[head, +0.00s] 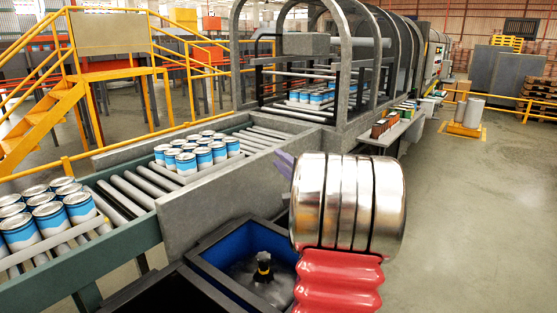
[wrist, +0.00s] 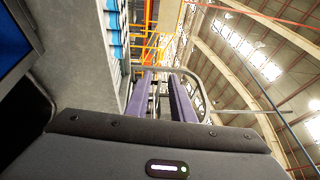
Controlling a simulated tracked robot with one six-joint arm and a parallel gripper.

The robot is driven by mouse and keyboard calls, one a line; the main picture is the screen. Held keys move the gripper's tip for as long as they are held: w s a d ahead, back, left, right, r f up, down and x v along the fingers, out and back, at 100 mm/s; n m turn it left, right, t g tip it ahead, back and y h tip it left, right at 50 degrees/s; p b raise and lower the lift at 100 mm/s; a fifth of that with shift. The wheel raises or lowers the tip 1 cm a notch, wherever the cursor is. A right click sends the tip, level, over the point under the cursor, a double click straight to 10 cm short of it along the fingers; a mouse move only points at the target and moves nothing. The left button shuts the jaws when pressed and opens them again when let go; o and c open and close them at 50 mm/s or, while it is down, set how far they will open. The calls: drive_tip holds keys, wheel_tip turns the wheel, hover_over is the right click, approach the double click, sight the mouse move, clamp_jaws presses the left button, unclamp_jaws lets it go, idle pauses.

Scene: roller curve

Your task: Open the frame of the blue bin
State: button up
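The blue bin (head: 224,248) stands at the bottom middle of the head view, beside the conveyor's grey side wall. Its dark frame (head: 212,282) surrounds blue inner walls. Inside are a pale, clear-looking lining and a small black item with a yellow band. My arm hides the bin's right side. A blue panel with a dark edge, likely the bin (wrist: 12,38), shows at the upper left of the wrist view. My gripper (wrist: 160,78) has two purple fingers with a gap between them and nothing held. In the head view only part of a purple finger (head: 285,162) shows, above and right of the bin.
The roller conveyor (head: 128,190) carries groups of blue-and-white cans (head: 198,150) behind the bin. Its grey side wall (head: 200,210) stands close by. A side shelf (head: 385,133) with small boxes lies beyond my arm. The floor at right (head: 470,220) is clear.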

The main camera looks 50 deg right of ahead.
drive_tip(key=shift+x, duration=0.75)
drive_tip(key=shift+c, duration=0.2)
clamp_jaws()
idle(0.7)
drive_tip(key=shift+c, duration=2)
unclamp_jaws()
drive_tip(key=o, duration=0.4)
drive_tip(key=shift+o, duration=0.2)
drive_tip(key=v, duration=1.3)
drive_tip(key=shift+s+a, duration=0.2)
drive_tip(key=shift+s, duration=0.15)
